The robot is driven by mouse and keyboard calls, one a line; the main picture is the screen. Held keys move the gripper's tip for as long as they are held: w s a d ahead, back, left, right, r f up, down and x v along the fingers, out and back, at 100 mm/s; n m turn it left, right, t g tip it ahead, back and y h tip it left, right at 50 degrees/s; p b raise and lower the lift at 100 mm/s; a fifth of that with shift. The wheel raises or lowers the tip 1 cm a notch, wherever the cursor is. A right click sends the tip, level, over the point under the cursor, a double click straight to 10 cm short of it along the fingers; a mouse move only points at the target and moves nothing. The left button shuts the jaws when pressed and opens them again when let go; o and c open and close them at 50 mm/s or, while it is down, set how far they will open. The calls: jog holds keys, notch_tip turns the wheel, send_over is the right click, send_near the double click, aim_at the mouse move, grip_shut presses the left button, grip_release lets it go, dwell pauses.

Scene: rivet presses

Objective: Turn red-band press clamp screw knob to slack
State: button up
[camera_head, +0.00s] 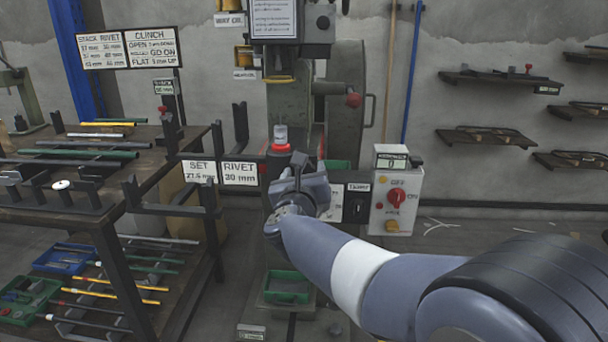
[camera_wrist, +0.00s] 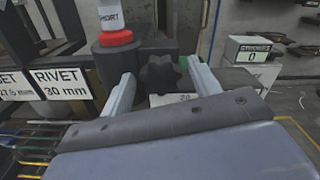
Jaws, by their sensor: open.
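The black lobed clamp screw knob (camera_wrist: 160,76) shows in the wrist view on the front of a dark block. My gripper (camera_wrist: 161,84) is open, with one finger on each side of the knob; I cannot tell whether either finger touches it. A red band (camera_wrist: 116,38) circles the post on the block, below a white piece marked SHORT (camera_wrist: 109,15). In the head view the red band (camera_head: 280,148) is just behind and left of my gripper (camera_head: 300,172). My gripper and arm cover the knob there.
A switch box (camera_head: 397,195) with a red knob and a display reading 0 stands right of the press. SET and RIVET 30 mm signs (camera_head: 238,173) are at left. A rack table (camera_head: 80,165) with rods fills the left. A green tray (camera_head: 287,287) sits below.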

jog(key=shift+w, duration=0.2)
jog(key=c, duration=1)
